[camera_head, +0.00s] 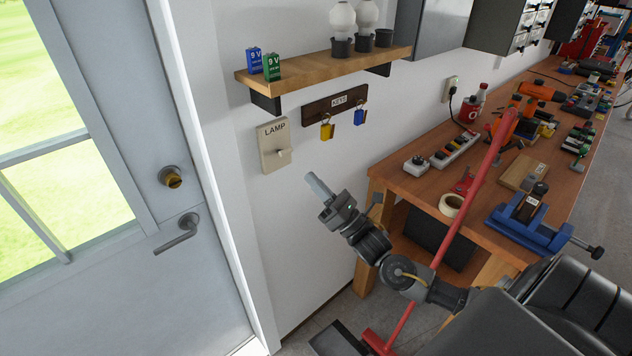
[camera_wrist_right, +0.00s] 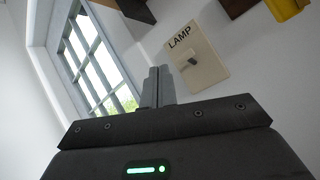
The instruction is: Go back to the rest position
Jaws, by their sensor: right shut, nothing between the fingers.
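My right gripper (camera_head: 318,186) is in the head view, in front of the white wall, below and right of the lamp switch. Its fingers are shut with nothing between them. The fingers also show together in the right wrist view (camera_wrist_right: 158,86). The lamp switch (camera_head: 272,147) is a beige plate marked LAMP with a small toggle. In the right wrist view the lamp switch (camera_wrist_right: 197,62) lies just beyond and right of the fingertips, apart from them as far as I can tell. My left gripper is not in view.
A wooden shelf (camera_head: 325,68) with batteries and bulbs is above. A key rack (camera_head: 335,104) holds keys. A workbench (camera_head: 420,183) with tools stands at right, and a red pole (camera_head: 460,215) leans on it. A grey door (camera_head: 115,230) is at left.

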